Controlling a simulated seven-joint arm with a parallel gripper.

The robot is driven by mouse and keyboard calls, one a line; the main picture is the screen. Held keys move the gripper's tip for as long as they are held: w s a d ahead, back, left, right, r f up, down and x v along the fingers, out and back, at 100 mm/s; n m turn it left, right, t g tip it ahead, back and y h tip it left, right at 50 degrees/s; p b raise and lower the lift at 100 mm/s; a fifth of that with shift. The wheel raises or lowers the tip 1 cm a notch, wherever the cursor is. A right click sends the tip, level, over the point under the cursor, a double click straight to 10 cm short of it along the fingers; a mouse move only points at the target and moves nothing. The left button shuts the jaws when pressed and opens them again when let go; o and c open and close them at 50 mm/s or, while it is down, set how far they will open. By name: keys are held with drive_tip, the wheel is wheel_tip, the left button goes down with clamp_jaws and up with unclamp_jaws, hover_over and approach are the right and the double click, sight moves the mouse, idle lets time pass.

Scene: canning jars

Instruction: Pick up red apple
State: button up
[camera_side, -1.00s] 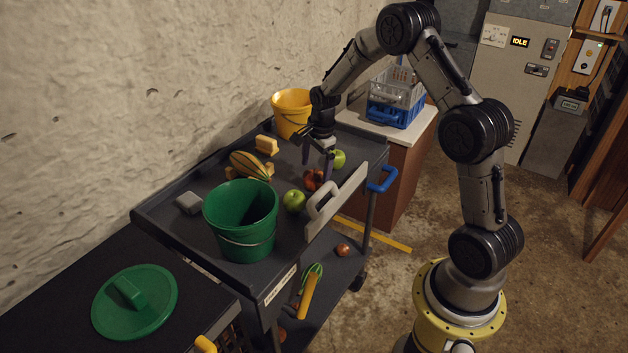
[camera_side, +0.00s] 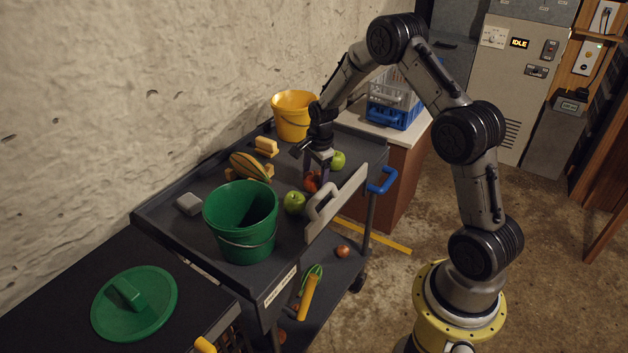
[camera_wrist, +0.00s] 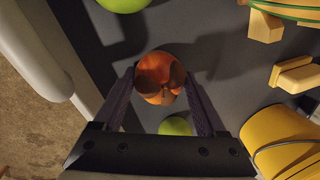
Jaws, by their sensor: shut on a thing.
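The red apple (camera_side: 311,183) rests on the dark cart top, partly hidden by my gripper (camera_side: 317,178). In the wrist view the red apple (camera_wrist: 160,78) lies between the two fingertips of my gripper (camera_wrist: 162,84), which are shut on it from both sides. I cannot see any gap between the apple and the cart top. A green apple (camera_side: 294,202) is in front of the gripper, and another green apple (camera_side: 338,160) is just behind it to the right.
A green bucket (camera_side: 240,225), a yellow bucket (camera_side: 292,118), a striped squash (camera_side: 250,167) on a wooden stand, a yellow block (camera_side: 266,146) and a grey block (camera_side: 189,203) stand on the cart.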

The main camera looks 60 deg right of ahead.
sight(313, 174)
drive_tip(key=shift+r, duration=0.1)
drive_tip(key=shift+r, duration=0.5)
wheel_tip(313, 174, up, 2)
drive_tip(key=shift+r, duration=0.1)
drive_tip(key=s+a+r, duration=0.6)
drive_tip(key=s+r, duration=0.4)
drive_tip(key=s, duration=0.2)
drive_tip(key=w+a+r, duration=0.3)
drive_tip(key=w+a, duration=0.4)
drive_tip(key=a, duration=0.3)
drive_tip(key=w+a+r, duration=0.2)
drive_tip(key=w+a, duration=0.4)
drive_tip(key=a, duration=0.4)
drive_tip(key=shift+w+a+r, duration=0.15)
drive_tip(key=shift+w+r, duration=0.2)
drive_tip(key=shift+r, duration=0.05)
drive_tip(key=shift+f, duration=0.1)
